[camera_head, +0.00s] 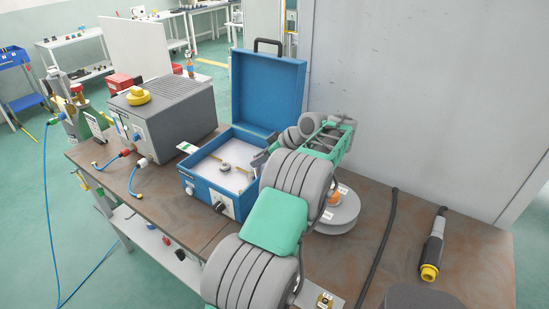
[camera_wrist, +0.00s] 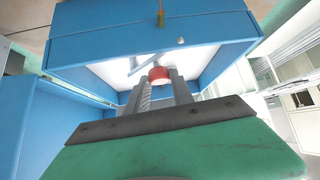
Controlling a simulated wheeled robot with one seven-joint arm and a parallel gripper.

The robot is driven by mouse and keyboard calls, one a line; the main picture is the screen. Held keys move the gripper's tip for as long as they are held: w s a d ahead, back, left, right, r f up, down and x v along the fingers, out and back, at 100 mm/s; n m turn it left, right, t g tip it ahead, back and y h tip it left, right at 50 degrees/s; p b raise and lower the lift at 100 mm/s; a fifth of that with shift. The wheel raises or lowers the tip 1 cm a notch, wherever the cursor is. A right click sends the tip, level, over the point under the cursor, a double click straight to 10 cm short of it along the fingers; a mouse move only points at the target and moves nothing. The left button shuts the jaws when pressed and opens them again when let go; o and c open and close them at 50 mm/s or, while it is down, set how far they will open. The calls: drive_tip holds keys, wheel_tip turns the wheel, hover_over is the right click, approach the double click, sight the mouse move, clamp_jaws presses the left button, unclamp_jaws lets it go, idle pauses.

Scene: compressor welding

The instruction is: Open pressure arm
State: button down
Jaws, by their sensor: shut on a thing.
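The blue case (camera_head: 208,194) stands open on the bench, with its lid (camera_head: 268,88) raised at the back and a white inside panel. A small round metal part (camera_head: 226,167) and thin brass-coloured bars lie on that panel. My gripper (camera_head: 260,160) reaches in over the right side of the case. In the wrist view my gripper (camera_wrist: 158,92) is shut on the pressure arm, whose red round end (camera_wrist: 158,74) shows at the fingertips. A thin grey bar (camera_wrist: 146,64) lies just beyond it. The fingers hide the exact contact.
A grey machine (camera_head: 165,112) with a yellow knob stands left of the case. A round grey disc base (camera_head: 338,215) sits under my arm. A black cable and a yellow-tipped tool (camera_head: 433,250) lie on the right of the bench (camera_head: 480,250). A grey wall panel stands behind.

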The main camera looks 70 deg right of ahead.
drive_tip(key=shift+s, duration=0.1)
drive_tip(key=c, duration=1.1)
unclamp_jaws()
drive_tip(key=shift+w, duration=0.2)
drive_tip(key=v, duration=0.7)
drive_tip(key=shift+s+r, duration=0.25)
